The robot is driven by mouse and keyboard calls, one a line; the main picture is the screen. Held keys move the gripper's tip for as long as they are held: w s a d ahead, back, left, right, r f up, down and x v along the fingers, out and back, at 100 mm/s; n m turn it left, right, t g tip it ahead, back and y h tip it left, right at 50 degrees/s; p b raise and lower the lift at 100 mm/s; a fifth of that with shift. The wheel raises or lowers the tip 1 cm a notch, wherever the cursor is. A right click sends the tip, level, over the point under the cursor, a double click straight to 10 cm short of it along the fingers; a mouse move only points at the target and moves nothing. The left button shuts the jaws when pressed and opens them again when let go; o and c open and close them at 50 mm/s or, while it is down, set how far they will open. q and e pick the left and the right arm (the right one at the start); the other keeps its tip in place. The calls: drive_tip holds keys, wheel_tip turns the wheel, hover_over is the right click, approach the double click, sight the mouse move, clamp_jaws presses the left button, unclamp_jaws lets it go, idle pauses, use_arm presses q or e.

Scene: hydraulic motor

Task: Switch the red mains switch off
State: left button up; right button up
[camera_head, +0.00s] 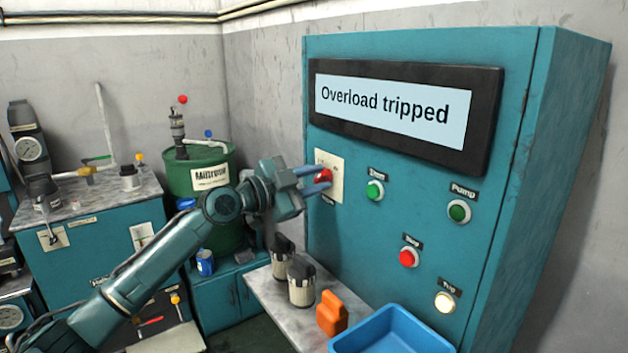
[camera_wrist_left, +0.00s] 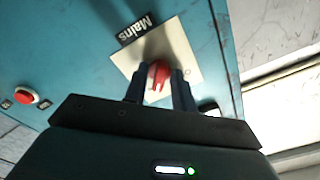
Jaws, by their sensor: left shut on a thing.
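The red mains switch (camera_head: 323,175) sits on a cream plate (camera_head: 336,190) at the left of the teal cabinet front. In the left wrist view the red knob (camera_wrist_left: 158,78) shows in the middle of its plate (camera_wrist_left: 183,52), beside a black label reading "Mains" (camera_wrist_left: 137,30). My left gripper (camera_head: 318,180) reaches the plate from the left, with one blue finger on each side of the knob. It is shut on the knob; the fingers also show in the left wrist view (camera_wrist_left: 158,88). My right gripper is not in view.
The cabinet display (camera_head: 395,112) reads "Overload tripped". Green buttons (camera_head: 374,190), a red button (camera_head: 408,257) and a lit pale button (camera_head: 445,302) share the panel. Below are dark-capped jars (camera_head: 301,282), an orange object (camera_head: 331,314) and a blue tray (camera_head: 358,342). A green drum (camera_head: 225,168) stands behind my arm.

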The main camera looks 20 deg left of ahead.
use_arm(q)
drive_tip(key=shift+f+n, duration=0.1)
drive_tip(key=shift+n, duration=1.7)
drive_tip(key=n, duration=0.5)
drive_tip(key=shift+p, duration=0.3)
drive_tip(key=n+p, duration=0.1)
drive_tip(key=n, duration=0.2)
drive_tip(key=shift+n+p, duration=0.45)
drive_tip(key=shift+n, duration=0.55)
drive_tip(key=n+p, duration=0.1)
drive_tip(key=n, duration=0.1)
drive_tip(key=shift+d+n, duration=0.1)
drive_tip(key=shift+n, duration=0.2)
drive_tip(key=shift+n+p, duration=0.4)
drive_tip(key=shift+n, duration=0.1)
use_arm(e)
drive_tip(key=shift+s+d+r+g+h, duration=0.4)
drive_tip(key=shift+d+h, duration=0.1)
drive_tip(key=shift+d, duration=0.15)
use_arm(q)
drive_tip(key=o, duration=0.7)
